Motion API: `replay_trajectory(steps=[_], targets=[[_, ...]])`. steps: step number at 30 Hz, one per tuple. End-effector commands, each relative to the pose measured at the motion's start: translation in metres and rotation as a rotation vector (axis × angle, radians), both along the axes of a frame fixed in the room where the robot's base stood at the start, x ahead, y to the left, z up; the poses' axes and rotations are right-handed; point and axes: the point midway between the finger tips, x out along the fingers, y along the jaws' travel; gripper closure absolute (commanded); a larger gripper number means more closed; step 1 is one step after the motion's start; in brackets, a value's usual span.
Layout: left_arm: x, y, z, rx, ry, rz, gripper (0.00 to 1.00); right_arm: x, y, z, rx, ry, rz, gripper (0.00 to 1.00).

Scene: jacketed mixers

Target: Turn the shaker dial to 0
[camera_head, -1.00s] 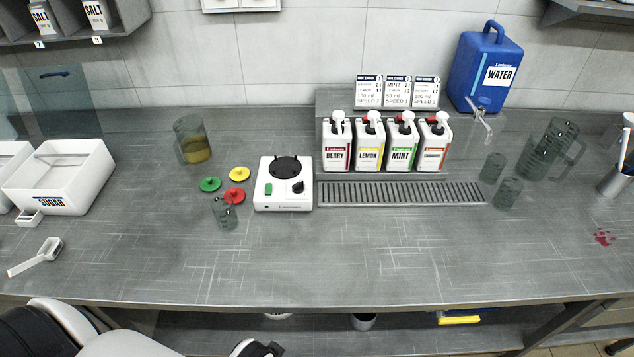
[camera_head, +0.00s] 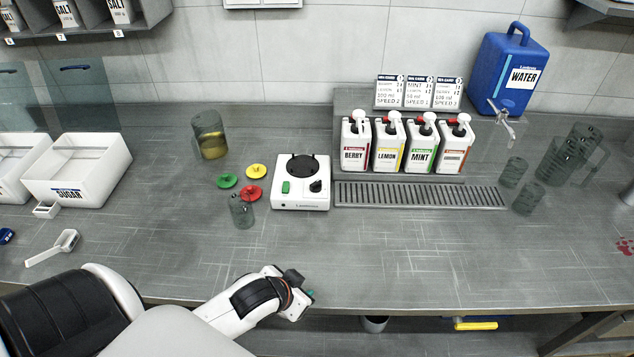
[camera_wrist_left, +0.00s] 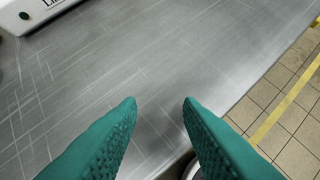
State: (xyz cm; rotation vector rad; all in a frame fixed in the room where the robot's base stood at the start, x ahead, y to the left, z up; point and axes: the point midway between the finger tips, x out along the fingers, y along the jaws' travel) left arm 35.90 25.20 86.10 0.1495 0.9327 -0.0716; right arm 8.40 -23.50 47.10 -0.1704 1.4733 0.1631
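The shaker (camera_head: 301,183) is a white box with a round black plate on top. Its black dial (camera_head: 316,186) sits at the front right, beside a green switch (camera_head: 286,187). The dial's setting is too small to read. My left gripper (camera_head: 310,293) is over the counter's front edge, in front of the shaker and apart from it. In the left wrist view its two green fingers (camera_wrist_left: 160,104) are spread with nothing between them. A corner of the shaker (camera_wrist_left: 50,12) shows at the top left there. My right gripper is not in view.
A small glass beaker (camera_head: 242,212) and red, yellow and green lids (camera_head: 251,193) stand left of the shaker. A jug with yellow liquid (camera_head: 209,136) is behind them. Syrup bottles (camera_head: 389,142) and a drip grate (camera_head: 420,195) are to the right. The counter before the shaker is clear.

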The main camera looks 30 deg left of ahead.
Motion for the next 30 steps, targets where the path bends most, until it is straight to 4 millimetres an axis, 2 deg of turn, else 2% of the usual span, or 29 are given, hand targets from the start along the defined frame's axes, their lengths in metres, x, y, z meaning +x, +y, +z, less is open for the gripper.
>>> replay_trajectory(steps=[5,7,9,12,15,20,25,30], targets=[[0.048,0.036,0.005,-0.013,-0.164,-0.019,0.67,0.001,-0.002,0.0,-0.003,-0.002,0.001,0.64],[0.074,0.061,0.013,-0.033,-0.252,-0.034,0.67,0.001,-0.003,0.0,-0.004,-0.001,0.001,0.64],[0.1,0.088,0.027,-0.067,-0.339,-0.056,0.67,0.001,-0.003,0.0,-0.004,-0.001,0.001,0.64],[0.127,0.121,0.051,-0.116,-0.432,-0.088,0.67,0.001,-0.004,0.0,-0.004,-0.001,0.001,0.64],[0.142,0.142,0.071,-0.157,-0.487,-0.113,0.67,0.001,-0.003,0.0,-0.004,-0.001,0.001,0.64],[0.152,0.155,0.086,-0.189,-0.521,-0.131,0.67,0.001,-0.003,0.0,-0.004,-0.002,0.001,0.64],[0.162,0.153,0.082,-0.194,-0.525,-0.13,0.67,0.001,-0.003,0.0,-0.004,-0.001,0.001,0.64],[0.182,0.147,0.076,-0.192,-0.527,-0.132,0.67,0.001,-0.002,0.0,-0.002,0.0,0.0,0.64]])
